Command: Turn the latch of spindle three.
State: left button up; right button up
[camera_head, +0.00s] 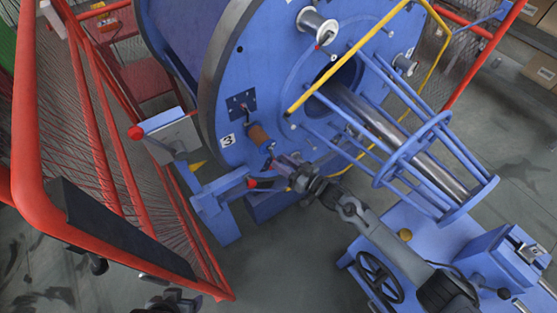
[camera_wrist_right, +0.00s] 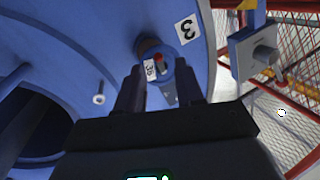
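Spindle three (camera_head: 260,136) stands out from the blue disc (camera_head: 230,95), near the label "3" (camera_head: 227,140), with a brown part on it in the head view. In the right wrist view the label (camera_wrist_right: 187,29) is upside down, and a red-tipped piece, apparently the latch (camera_wrist_right: 158,57), sits at the spindle's end beside a small white tag. My right gripper (camera_head: 282,166) is close to the spindle's end. In the right wrist view its fingers (camera_wrist_right: 160,84) are apart, with the spindle's end in the gap ahead; contact cannot be judged. My left gripper (camera_head: 172,299) shows partly at the bottom edge.
A red railing with wire mesh (camera_head: 90,130) runs along the left. A blue bracket (camera_head: 222,190) is left of my right gripper. A blue bar cage (camera_head: 400,150) surrounds a metal shaft on the right. A yellow rod (camera_head: 345,62) crosses the disc. A handwheel (camera_head: 380,278) is below.

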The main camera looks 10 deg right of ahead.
jog(key=shift+x, duration=1.05)
grip_shut()
